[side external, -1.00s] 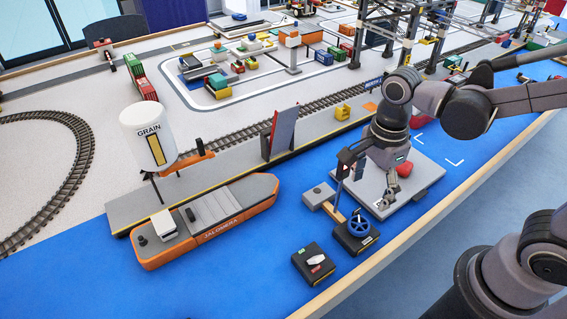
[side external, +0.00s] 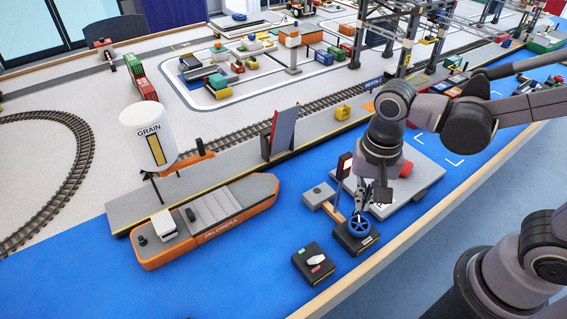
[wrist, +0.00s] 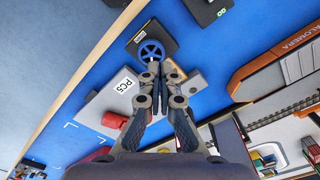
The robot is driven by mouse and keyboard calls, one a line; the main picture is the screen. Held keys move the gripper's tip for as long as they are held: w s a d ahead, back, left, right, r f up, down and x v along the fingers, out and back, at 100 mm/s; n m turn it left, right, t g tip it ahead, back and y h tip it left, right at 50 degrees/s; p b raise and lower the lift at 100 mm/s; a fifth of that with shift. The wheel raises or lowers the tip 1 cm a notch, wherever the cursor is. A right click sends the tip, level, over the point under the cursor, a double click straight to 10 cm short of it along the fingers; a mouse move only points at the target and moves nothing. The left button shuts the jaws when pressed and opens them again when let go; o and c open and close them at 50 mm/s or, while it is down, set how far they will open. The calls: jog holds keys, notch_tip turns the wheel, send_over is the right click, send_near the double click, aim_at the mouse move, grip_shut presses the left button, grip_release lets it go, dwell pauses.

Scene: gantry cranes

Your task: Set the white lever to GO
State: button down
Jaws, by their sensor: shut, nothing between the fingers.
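The white lever (side external: 315,260) sits on top of a small black box (side external: 314,273) near the front edge of the blue surface. In the wrist view the box (wrist: 201,11) is cut off at the top edge, and the lever is out of frame. My gripper (side external: 363,208) is shut and empty, behind and right of the lever box, apart from it. Its closed fingertips (wrist: 160,68) show just below the blue wheel in the wrist view.
A blue handwheel (side external: 359,226) on a black box stands between my gripper and the lever box. Behind are a grey plate (side external: 408,170) with a red object (side external: 406,169) and a sign on a post (side external: 344,166). An orange ship (side external: 240,224) lies left.

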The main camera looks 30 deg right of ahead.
jog(key=a+n, duration=0.2)
jog(key=n, duration=0.4)
jog(key=n+t, duration=0.1)
jog(key=n, duration=3.2)
send_near(315, 260)
jog(key=s+d+f, duration=0.1)
jog(key=s+d, duration=0.1)
jog(key=s, duration=0.3)
jog(key=n, duration=0.4)
jog(key=s+n, duration=0.1)
jog(key=shift+a+f+n, duration=0.1)
jog(key=shift+a+n, duration=0.25)
jog(key=shift+n, duration=0.05)
jog(key=shift+w+f, duration=0.25)
jog(key=shift+f, duration=1.4)
jog(key=shift+w+f, duration=0.3)
jog(key=shift+f, duration=1.35)
jog(key=shift+w+f, duration=0.25)
jog(key=shift+f, duration=1.4)
jog(key=shift+w+r, duration=0.45)
jog(key=shift+w, duration=0.4)
jog(key=shift+w+r, duration=0.5)
jog(key=shift+w, duration=0.3)
